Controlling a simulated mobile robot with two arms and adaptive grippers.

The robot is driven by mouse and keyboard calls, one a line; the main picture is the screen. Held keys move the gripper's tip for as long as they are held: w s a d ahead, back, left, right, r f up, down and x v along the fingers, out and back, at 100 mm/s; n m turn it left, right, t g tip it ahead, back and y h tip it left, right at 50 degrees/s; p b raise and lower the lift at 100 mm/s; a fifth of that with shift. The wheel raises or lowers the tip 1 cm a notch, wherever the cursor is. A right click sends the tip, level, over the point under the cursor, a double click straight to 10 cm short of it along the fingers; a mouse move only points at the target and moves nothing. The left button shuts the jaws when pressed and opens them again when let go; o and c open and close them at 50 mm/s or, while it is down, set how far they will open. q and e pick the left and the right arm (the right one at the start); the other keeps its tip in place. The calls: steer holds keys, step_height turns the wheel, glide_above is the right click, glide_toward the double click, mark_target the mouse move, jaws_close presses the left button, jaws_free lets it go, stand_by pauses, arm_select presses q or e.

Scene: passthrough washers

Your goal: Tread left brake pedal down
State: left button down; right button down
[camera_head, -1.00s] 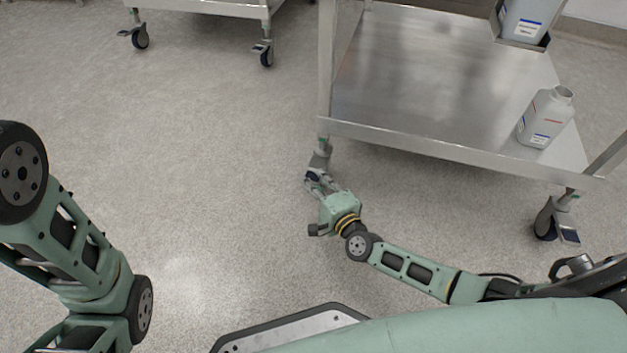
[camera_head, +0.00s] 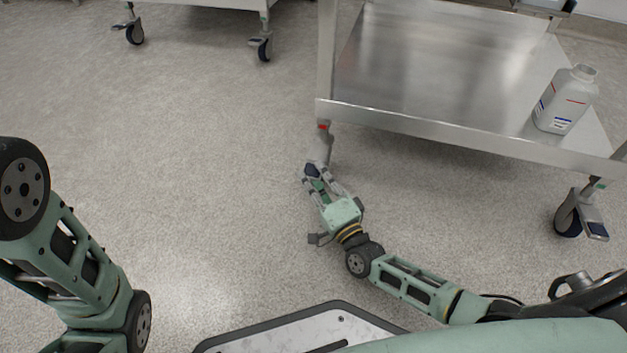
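The steel cart stands ahead, its lower shelf (camera_head: 440,75) in view. Its left front caster (camera_head: 313,168) is at the foot of the left leg, and its brake pedal is largely hidden by my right gripper. My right gripper (camera_head: 318,180) is low by the floor at this caster, its fingers close to or touching it. I cannot tell whether the fingers are apart or shut. The right front caster (camera_head: 568,213) shows its pedal (camera_head: 592,228) sticking out to the right. My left arm shows at the left edge, but its gripper is out of view.
A white bottle (camera_head: 563,103) stands on the cart's lower shelf at the right. Another cart with casters (camera_head: 262,48) is at the back left. The speckled floor (camera_head: 200,150) between is clear.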

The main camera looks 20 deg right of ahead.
steer(key=c, duration=2)
jaws_free()
steer(key=v, duration=1.2)
